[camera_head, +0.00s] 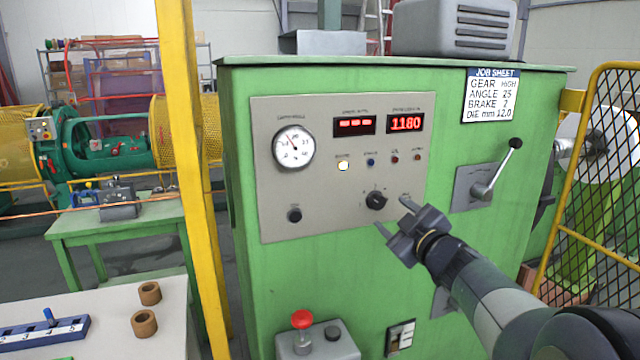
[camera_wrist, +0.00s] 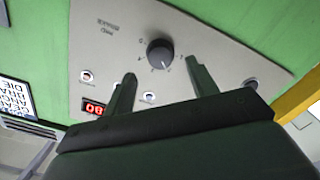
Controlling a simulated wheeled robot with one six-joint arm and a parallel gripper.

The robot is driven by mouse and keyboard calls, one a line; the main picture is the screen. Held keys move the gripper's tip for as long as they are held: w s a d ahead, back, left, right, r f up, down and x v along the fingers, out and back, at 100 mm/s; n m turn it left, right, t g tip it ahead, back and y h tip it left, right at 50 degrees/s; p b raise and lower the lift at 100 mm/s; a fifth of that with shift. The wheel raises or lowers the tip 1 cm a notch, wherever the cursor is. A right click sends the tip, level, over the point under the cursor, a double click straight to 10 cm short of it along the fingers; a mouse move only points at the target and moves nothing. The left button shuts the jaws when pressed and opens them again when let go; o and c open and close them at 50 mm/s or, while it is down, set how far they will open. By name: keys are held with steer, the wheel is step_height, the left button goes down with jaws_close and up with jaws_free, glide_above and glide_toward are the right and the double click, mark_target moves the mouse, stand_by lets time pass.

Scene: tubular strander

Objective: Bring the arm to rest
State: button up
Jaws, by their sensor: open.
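My gripper (camera_head: 392,217) is in front of the lower right part of the grey control panel (camera_head: 275,215) on the green cabinet. Its two fingers are spread apart with nothing between them. In the wrist view the open fingers (camera_wrist: 159,85) point toward the panel, with a black rotary knob (camera_wrist: 160,53) just beyond and between them. The same knob shows in the head view (camera_head: 376,200), just up and left of the gripper. The fingers appear apart from the knob, though the exact gap is hard to tell. My arm reaches in from the lower right.
The panel has a gauge (camera_head: 293,147), a lit display reading 1180 (camera_head: 406,123) and a glowing lamp (camera_head: 343,166). A lever (camera_head: 496,170) is at right, beside a yellow mesh guard (camera_head: 590,190). A red mushroom button (camera_head: 302,319) stands below. A yellow post (camera_head: 190,150) rises at left.

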mark_target(380, 204)
steer(key=x, duration=0.5)
steer(key=shift+w, duration=0.1)
stand_by(0.3)
